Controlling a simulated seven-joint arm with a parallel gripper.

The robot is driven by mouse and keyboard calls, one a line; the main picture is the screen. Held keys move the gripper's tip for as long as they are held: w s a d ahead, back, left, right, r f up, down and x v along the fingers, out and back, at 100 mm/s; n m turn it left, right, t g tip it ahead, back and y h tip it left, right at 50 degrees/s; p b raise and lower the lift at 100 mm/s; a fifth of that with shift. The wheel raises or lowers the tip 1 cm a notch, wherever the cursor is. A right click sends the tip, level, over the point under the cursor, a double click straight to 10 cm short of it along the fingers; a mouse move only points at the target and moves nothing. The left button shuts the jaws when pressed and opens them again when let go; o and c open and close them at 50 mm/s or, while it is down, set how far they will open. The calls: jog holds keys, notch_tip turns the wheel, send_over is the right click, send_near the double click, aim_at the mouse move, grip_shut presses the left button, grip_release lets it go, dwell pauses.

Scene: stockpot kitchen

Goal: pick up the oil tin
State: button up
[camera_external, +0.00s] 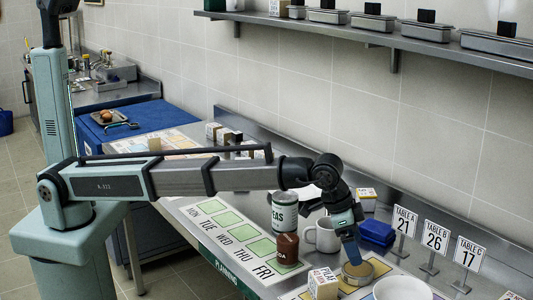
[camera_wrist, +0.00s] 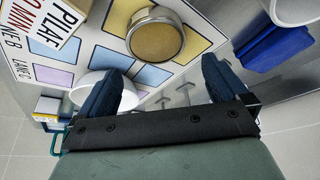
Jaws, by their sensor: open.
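A round tin with a brownish-gold top and pale metal rim (camera_external: 358,273) stands on the printed mat just under my gripper (camera_external: 352,262). In the wrist view this round tin (camera_wrist: 156,42) lies beyond and between my gripper's fingertips (camera_wrist: 163,75). I see no readable label on it, so I cannot tell for sure that it is the oil tin. My gripper is open, with its two dark blue fingers apart and nothing between them. In the external view the fingers partly overlap the tin, and I cannot tell whether they touch it.
A lettered block (camera_external: 323,284) is left of the round tin; a white bowl (camera_external: 402,289) is in front to the right. Table number signs (camera_external: 435,238) line the right.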

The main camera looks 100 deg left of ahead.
aim_at(358, 268)
jog(key=shift+w+d+f, duration=0.1)
jog(key=shift+w+f, duration=0.05)
jog(key=shift+f, duration=1.05)
jog(key=shift+s+x, duration=0.15)
jog(key=shift+x, duration=0.8)
jog(key=shift+s+x, duration=0.1)
jog(key=shift+x, duration=0.9)
jog(key=shift+d+f, duration=0.1)
jog(key=shift+c, duration=0.3)
jog(key=c, duration=0.9)
